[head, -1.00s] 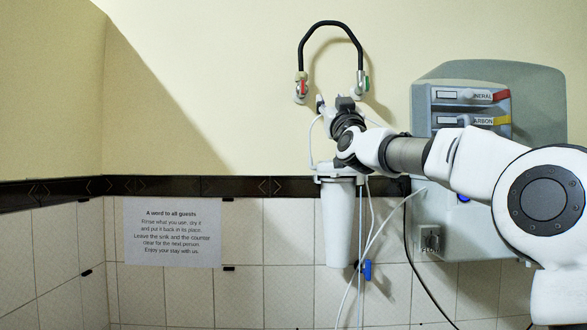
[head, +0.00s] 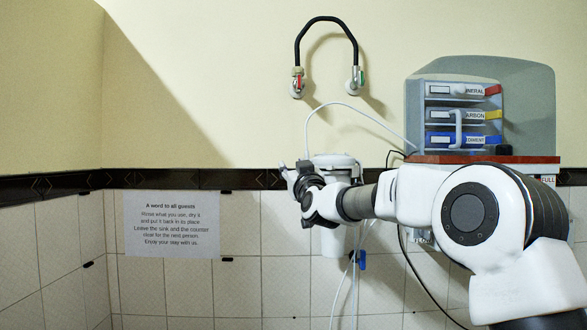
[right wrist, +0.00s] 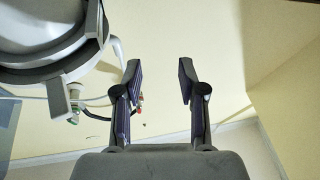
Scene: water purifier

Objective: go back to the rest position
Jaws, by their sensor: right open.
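My right gripper (head: 290,172) is in front of the wall at the left side of the white filter housing (head: 335,165) in the head view. In the right wrist view its two fingers (right wrist: 159,85) stand apart with nothing between them. The grey and white round body at the upper left of that view is close beside the fingers, and I cannot tell whether they touch. My right arm comes in from the lower right and hides part of the housing and the purifier. My left gripper is not in view.
The purifier cabinet (head: 415,95) with labelled cartridges stands on the right, with a red-brown ledge (head: 480,159) below them. A black hose (head: 326,19) joins two wall valves above. White tubes hang near the housing. A notice (head: 172,224) is on the tiles; the wall to the left is free.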

